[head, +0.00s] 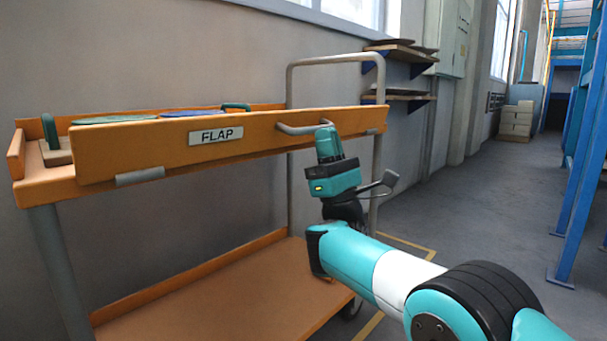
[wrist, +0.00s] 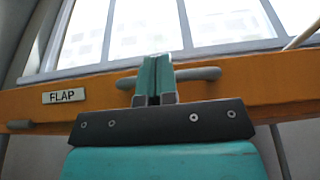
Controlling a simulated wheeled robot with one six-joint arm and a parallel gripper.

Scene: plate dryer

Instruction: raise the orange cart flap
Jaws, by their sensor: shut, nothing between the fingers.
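The orange cart flap (head: 165,143) stands upright along the front edge of the cart's upper shelf, with a "FLAP" label (head: 216,135) and a grey hinge at its lower edge. Its grey bar handle (head: 293,129) sits near the right end. My gripper (head: 325,134) is shut at the right part of the handle, its fingers pointing up. In the wrist view the shut fingers (wrist: 155,70) stand in front of the handle (wrist: 205,74) and hide its middle. The flap (wrist: 105,97) crosses that view. Whether the fingers touch the handle is unclear.
Behind the flap lie a green plate (head: 112,119), a blue plate (head: 195,113) and a block with a green handle (head: 50,140). The lower shelf (head: 225,300) is empty. Wall shelves (head: 400,93) are behind right. Open floor (head: 480,210) lies right, before blue racking (head: 582,150).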

